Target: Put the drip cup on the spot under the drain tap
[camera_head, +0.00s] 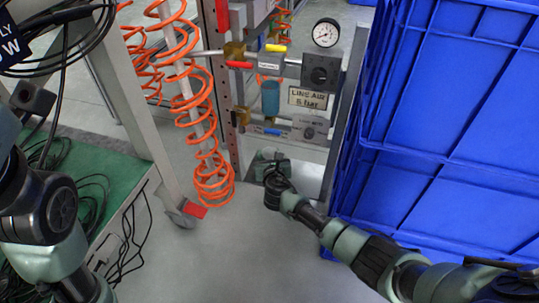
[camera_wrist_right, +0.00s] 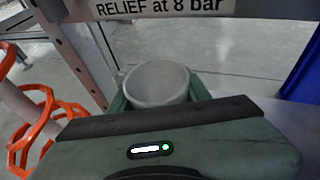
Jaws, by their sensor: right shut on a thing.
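The drip cup (camera_wrist_right: 157,84) is a pale grey, open-topped cup in the right wrist view. It sits upright between the green fingers of my right gripper (camera_wrist_right: 160,92), which is shut on it. In the head view my right gripper (camera_head: 268,160) is low at the foot of the rack, below the panel marked LINE AIR; the cup is hard to make out there. The drain tap and the spot under it cannot be clearly told in either view. My left arm comes in at the left edge; its gripper is out of view.
Blue crates (camera_head: 445,120) stand close on the right of my right arm. Orange coiled hoses (camera_head: 200,130) hang left of the rack post (camera_head: 222,75). A label strip (camera_wrist_right: 160,9) crosses above the cup. Grey floor (camera_head: 230,250) in front is clear.

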